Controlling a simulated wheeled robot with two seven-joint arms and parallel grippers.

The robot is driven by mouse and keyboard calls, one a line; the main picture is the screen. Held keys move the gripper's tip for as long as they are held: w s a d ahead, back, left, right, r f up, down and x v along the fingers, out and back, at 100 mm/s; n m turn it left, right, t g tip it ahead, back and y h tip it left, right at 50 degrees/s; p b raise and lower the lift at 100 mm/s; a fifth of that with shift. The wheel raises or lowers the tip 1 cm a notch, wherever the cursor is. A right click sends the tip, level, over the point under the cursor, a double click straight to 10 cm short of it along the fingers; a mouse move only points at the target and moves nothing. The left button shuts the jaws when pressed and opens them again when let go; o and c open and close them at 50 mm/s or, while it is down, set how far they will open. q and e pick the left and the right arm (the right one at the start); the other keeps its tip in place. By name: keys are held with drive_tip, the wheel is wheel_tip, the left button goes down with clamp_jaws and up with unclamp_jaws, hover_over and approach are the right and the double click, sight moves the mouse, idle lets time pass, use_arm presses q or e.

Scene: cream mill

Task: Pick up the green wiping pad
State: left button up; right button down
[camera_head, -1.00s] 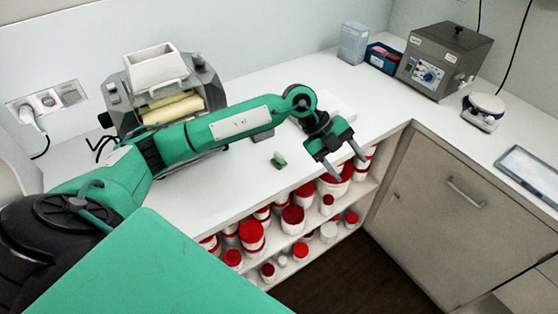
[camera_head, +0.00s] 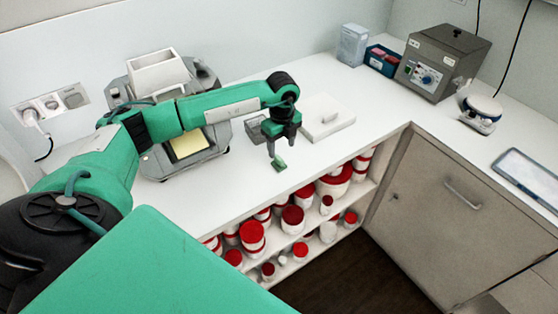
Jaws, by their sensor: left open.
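The small green wiping pad (camera_head: 279,164) lies on the white counter, near its front edge above the shelf of jars. My left gripper (camera_head: 278,150) points down just above the pad, with its fingertips close to the pad's upper end. The gripper is open; whether a finger touches the pad I cannot tell. Part of the pad may be hidden behind the fingers. My right gripper is not in view.
The mill (camera_head: 182,128) stands left behind my arm. A white lidded block (camera_head: 326,116) and a small grey tray (camera_head: 254,130) sit close behind the gripper. Red-lidded jars (camera_head: 292,218) fill the shelf below. The counter (camera_head: 235,185) left of the pad is clear.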

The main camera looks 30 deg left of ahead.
sight(279, 157)
use_arm(q)
drive_tip(key=f+p, duration=0.2)
drive_tip(key=f, duration=0.3)
drive_tip(key=shift+s+a+p, duration=0.25)
drive_tip(key=shift+s+p, duration=0.15)
drive_tip(key=shift+w+f, duration=0.1)
drive_tip(key=shift+f, duration=0.3)
drive_tip(key=shift+c, duration=0.5)
drive_tip(key=c, duration=1)
